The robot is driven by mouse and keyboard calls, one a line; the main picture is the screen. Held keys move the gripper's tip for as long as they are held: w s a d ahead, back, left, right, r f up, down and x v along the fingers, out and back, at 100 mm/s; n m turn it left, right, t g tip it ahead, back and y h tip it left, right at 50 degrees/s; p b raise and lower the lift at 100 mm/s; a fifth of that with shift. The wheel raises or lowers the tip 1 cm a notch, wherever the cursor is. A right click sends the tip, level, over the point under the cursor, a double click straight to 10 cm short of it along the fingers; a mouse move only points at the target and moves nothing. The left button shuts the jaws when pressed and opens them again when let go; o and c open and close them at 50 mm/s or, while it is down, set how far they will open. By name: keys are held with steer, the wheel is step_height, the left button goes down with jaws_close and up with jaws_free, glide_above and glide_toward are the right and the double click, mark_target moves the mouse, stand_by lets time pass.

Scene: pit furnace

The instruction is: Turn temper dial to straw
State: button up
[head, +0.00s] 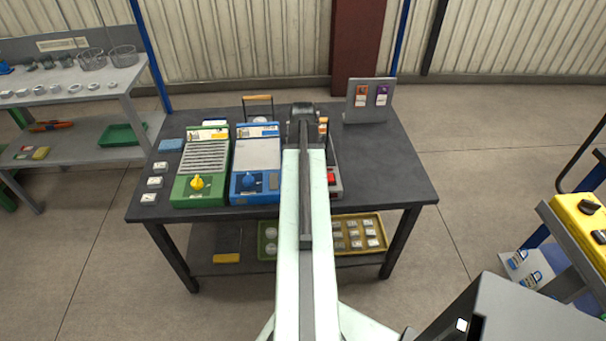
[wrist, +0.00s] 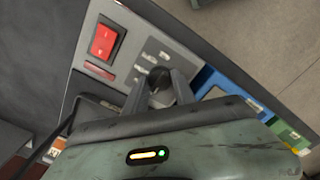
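A grey unit with a black round knob (wrist: 158,76) is in the wrist view; the knob may be the temper dial, but I cannot read its markings. My gripper (wrist: 159,82) points at this knob, its two dark fingers apart, one on each side. I cannot tell whether they touch it. A red rocker switch (wrist: 103,42) sits on the same panel. In the head view my arm hides the gripper, the knob and most of the grey unit; its red switch (head: 331,178) shows at the arm's right.
Left of the arm stand a blue unit (head: 257,155) with a blue knob and a green unit (head: 203,160) with a yellow knob. A card stand (head: 370,98) is at the back right. The dark table's right side (head: 395,170) is clear.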

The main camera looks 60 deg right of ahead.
jaws_close()
steer(key=shift+m, duration=0.3)
steer(key=m, duration=0.3)
steer(key=shift+m, duration=2.1)
steer(key=shift+a, duration=0.1)
steer(key=o, duration=0.8)
jaws_free()
steer(key=shift+o, duration=0.2)
